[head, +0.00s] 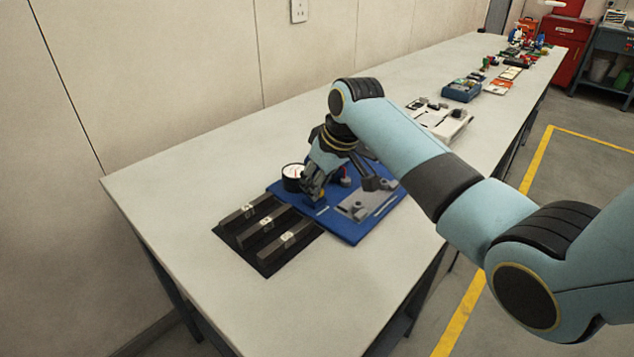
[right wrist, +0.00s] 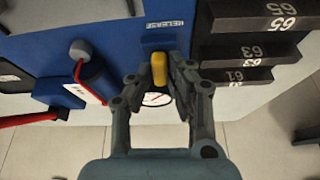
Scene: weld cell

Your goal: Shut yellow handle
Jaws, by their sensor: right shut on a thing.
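The yellow handle (right wrist: 159,70) shows in the right wrist view, just below a RELEASE label on the blue board. My right gripper (right wrist: 160,78) is there with its fingers on either side of the handle, shut on it. In the head view my right gripper (head: 313,190) is down at the left part of the blue board (head: 345,234). There the fingers and my arm hide most of the handle. A round white-faced gauge (head: 293,171) stands close beside the gripper. My left gripper is not in view.
Black stepped blocks with numbers (head: 262,226) lie left of the board; they also show in the right wrist view (right wrist: 245,52). A grey fixture (head: 365,204) sits on the board. A white tray (head: 440,122) and a blue bin (head: 461,91) stand farther along the table. The table's near left is clear.

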